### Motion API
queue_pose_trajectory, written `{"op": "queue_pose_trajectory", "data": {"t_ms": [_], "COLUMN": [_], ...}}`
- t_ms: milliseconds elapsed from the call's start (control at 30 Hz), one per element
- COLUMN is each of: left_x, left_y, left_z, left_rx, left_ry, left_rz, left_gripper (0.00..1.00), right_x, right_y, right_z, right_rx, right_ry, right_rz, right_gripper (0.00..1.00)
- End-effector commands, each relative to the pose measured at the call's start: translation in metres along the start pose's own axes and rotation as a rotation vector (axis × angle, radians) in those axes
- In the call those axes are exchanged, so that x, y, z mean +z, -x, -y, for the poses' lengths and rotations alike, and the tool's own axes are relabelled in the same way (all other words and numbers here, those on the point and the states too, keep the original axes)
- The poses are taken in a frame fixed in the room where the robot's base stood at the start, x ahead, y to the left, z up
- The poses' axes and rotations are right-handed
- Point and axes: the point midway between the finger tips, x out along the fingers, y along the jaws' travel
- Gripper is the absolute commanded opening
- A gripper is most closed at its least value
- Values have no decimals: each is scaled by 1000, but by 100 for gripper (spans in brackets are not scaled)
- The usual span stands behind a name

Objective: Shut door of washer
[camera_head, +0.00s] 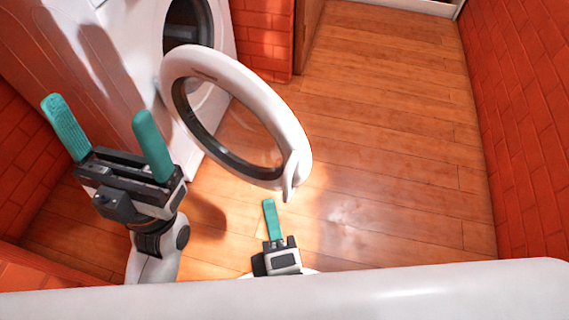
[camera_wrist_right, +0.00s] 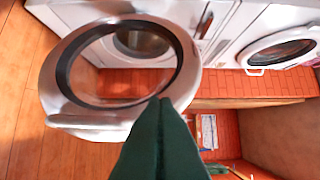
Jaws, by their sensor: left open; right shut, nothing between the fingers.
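The washer (camera_head: 137,50) is white and stands at the upper left in the head view. Its round door (camera_head: 292,135) is swung wide open, a white ring with a dark inner rim, and the drum opening (camera_head: 187,30) is exposed. The door (camera_wrist_right: 60,95) also shows large in the right wrist view. My left gripper (camera_head: 108,125) is open and empty, left of the door and in front of the washer. My right gripper (camera_head: 269,215) is shut and empty, just below the door's lower edge in the head view. I cannot tell whether it touches the door.
A second front-loading machine (camera_wrist_right: 282,50) with a closed round door shows in the right wrist view. Red brick walls (camera_head: 520,110) bound the room. The wooden floor (camera_head: 400,130) right of the door is clear. A white edge (camera_head: 400,290) crosses the bottom.

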Motion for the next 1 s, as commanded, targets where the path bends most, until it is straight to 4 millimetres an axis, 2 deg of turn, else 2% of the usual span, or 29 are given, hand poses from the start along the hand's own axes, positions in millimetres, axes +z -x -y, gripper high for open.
{"op": "queue_pose_trajectory", "data": {"t_ms": [167,567,700,1000], "left_x": [0,0,-1,-1], "left_y": [-1,0,2,2], "left_z": [0,0,0,0], "left_rx": [0,4,5,5], "left_ry": [-1,-1,-1,-1], "left_rz": [3,2,-3,-6], "left_gripper": [85,85,85,85], "right_x": [-1,-1,-18,-30], "right_y": [-19,-103,-116,-127], "right_z": [1,2,1,1], "right_rx": [-4,-6,-4,-1], "right_ry": [2,1,4,2], "right_rz": [-9,-6,-5,-4], "right_gripper": [0,0,0,0]}}
